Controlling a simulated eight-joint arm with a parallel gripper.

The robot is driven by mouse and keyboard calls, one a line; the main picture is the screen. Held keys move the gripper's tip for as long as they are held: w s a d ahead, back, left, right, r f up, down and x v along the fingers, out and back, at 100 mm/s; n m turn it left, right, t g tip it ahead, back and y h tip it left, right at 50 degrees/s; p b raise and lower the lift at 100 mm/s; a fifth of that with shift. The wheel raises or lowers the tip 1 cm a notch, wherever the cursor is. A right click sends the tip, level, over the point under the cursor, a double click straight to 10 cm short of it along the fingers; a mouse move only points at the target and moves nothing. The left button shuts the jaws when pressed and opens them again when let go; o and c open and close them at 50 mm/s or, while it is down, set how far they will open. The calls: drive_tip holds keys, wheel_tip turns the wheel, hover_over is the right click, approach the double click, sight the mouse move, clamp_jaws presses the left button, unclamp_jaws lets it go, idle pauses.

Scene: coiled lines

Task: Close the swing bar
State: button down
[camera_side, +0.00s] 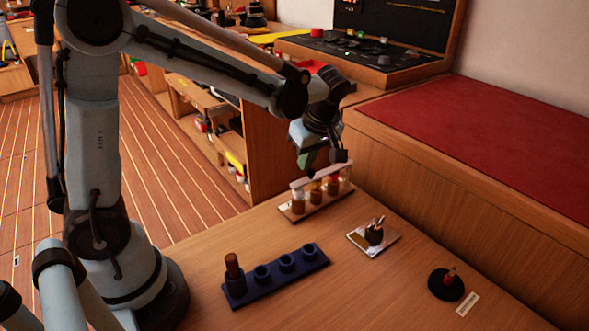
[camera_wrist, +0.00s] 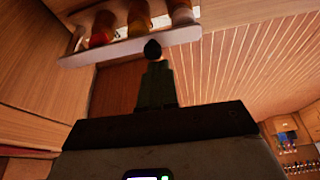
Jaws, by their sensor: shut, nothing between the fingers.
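The swing bar (camera_side: 313,178) is a pale strip running along a small wooden rack (camera_side: 318,207) of jars in the side view. In the wrist view the pale bar (camera_wrist: 112,50) crosses the upper left, alongside the jars (camera_wrist: 140,15). My gripper (camera_side: 307,168) is shut and empty, pointing down at the rack's left part. In the wrist view its dark fingertips (camera_wrist: 153,50) overlap the bar's edge. I cannot tell whether they touch it. Whether the bar is latched at its ends is not clear.
A dark blue holder (camera_side: 275,275) with a brown-handled piece stands in front. A wooden cabinet (camera_side: 270,140) stands behind the rack. The bench between these things is clear.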

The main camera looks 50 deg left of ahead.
drive_tip(key=shift+d, duration=0.5)
drive_tip(key=shift+d+r, duration=0.1)
drive_tip(key=v, duration=1)
drive_tip(key=s+f+m+t+h, duration=0.4)
drive_tip(key=s+m, duration=0.6)
drive_tip(key=m, duration=0.7)
drive_tip(key=shift+f+t, duration=0.75)
drive_tip(key=shift+t, duration=0.55)
